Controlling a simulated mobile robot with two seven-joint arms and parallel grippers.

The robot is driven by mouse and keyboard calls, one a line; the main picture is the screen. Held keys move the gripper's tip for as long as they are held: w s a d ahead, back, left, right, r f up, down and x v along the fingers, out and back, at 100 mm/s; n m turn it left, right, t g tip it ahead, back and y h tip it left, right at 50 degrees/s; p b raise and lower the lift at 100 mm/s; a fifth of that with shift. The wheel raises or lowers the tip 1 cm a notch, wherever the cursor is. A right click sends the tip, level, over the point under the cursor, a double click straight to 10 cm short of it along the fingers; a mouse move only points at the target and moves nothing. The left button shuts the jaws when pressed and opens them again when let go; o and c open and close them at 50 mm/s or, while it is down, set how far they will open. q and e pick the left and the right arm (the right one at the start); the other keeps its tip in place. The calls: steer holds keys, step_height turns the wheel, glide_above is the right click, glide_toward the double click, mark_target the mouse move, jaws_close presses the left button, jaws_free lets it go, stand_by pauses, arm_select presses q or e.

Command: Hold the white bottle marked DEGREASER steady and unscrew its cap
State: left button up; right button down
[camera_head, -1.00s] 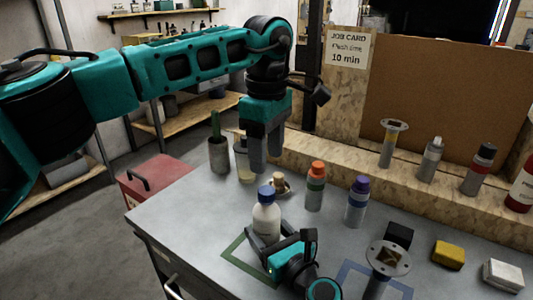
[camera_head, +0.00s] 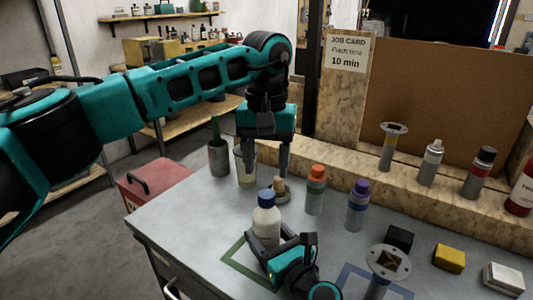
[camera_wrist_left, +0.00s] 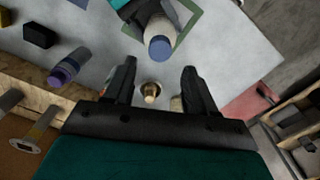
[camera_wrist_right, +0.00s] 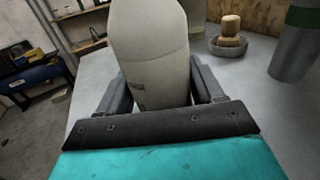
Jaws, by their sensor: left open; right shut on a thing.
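The white bottle (camera_head: 266,222) with a blue cap (camera_head: 266,197) stands upright near the table's front left. No DEGREASER marking is legible. My right gripper (camera_head: 272,240) is shut on its lower body; the right wrist view shows the white body (camera_wrist_right: 152,60) between the fingers. My left gripper (camera_head: 265,163) is open and empty, fingers pointing down, behind and above the bottle. In the left wrist view its fingers (camera_wrist_left: 158,85) are apart, and the blue cap (camera_wrist_left: 160,47) lies beyond them, with a small brush-like wooden knob in a dish (camera_wrist_left: 151,91) between them.
An orange-capped bottle (camera_head: 315,190) and a purple-capped bottle (camera_head: 357,205) stand right of the white one. A cup (camera_head: 245,166) and a dark pot (camera_head: 218,156) stand behind left. A yellow block (camera_head: 448,258) lies at right. A green square outline (camera_head: 236,254) surrounds the bottle's spot.

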mark_target(266, 193)
arm_select(q)
step_height(266, 193, down, 6)
steer(key=shift+f, duration=0.25)
steer(key=shift+c, duration=0.5)
